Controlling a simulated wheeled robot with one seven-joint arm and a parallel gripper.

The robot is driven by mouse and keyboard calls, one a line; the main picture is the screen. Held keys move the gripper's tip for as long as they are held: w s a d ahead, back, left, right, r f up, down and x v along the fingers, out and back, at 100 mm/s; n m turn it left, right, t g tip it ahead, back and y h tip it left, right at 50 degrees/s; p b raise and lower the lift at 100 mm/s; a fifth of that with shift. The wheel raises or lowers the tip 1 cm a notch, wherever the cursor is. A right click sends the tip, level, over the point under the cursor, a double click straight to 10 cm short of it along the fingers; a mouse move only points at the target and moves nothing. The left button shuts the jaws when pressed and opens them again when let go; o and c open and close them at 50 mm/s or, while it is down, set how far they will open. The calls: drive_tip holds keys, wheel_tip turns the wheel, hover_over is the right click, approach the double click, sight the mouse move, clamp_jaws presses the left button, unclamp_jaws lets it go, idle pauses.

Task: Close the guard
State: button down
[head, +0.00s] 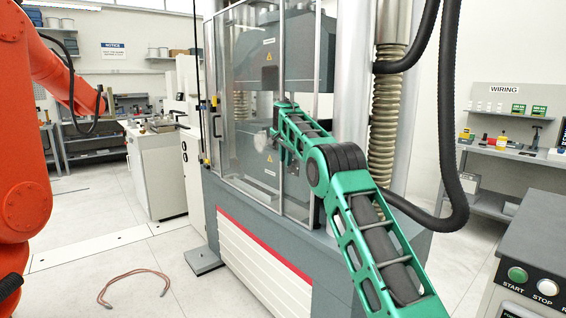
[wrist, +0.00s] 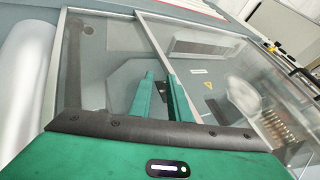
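The guard (head: 241,60) is a set of clear panels in thin metal frames on the front of the grey testing machine. It also shows in the wrist view (wrist: 100,55), with a slanted frame bar (wrist: 152,37) between two panes. How far the guard stands open is hard to tell. My green arm reaches up to the guard's right part in the head view; my gripper's fingertips are not clear there. In the wrist view my gripper (wrist: 161,76) has its two green fingers apart, close to the frame bar. I cannot tell whether they touch it.
An orange robot arm (head: 25,170) stands at the left. A control panel with START and STOP buttons (head: 530,280) is at the lower right. A cable loop (head: 133,287) lies on the floor. A hose (head: 455,120) hangs at the right. The left floor is mostly clear.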

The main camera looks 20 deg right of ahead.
drive_tip(key=shift+w+f, duration=0.1)
drive_tip(key=shift+w, duration=0.8)
